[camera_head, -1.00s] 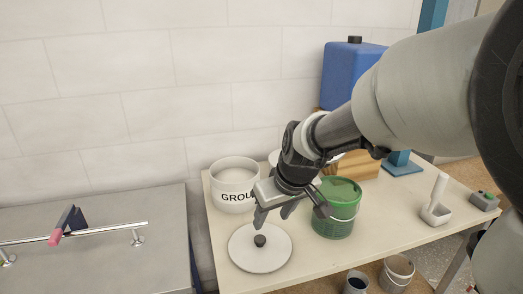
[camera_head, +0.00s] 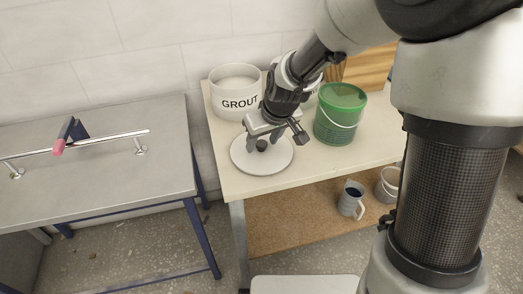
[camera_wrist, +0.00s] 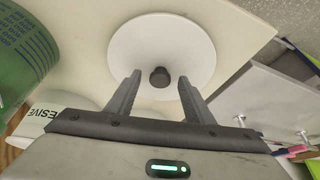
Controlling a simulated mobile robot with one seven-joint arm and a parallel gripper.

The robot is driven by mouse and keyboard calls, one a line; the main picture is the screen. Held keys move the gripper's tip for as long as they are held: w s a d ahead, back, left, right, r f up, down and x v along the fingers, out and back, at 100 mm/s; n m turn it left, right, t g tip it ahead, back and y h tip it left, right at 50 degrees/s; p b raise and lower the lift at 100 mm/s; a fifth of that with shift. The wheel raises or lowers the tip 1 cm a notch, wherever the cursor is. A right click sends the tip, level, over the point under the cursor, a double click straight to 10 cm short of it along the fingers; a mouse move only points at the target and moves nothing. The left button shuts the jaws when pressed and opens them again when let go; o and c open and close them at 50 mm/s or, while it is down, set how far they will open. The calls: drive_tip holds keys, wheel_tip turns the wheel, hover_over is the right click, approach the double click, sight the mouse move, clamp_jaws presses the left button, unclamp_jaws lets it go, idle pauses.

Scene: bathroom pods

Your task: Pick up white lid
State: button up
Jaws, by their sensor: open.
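The white lid (camera_head: 262,160) is a round disc with a dark knob (camera_head: 261,145) at its centre, lying flat on the light table. It also shows in the wrist view (camera_wrist: 190,42), with the knob (camera_wrist: 159,76) between and slightly beyond my fingertips. My gripper (camera_head: 264,146) is open and points down over the lid, its fingers on either side of the knob. In the wrist view my two fingers (camera_wrist: 158,80) are apart with nothing held. Whether the fingers touch the lid is not clear.
A white GROUT bucket (camera_head: 222,103) stands behind the lid, and a green bucket (camera_head: 341,118) stands to its right. A metal table with a rail (camera_head: 90,180) is at left. A jug (camera_head: 351,199) sits on the lower shelf. The table's front left is clear.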

drive_tip(key=shift+c, duration=0.2)
drive_tip(key=c, duration=1.1)
drive_tip(key=shift+r, duration=0.15)
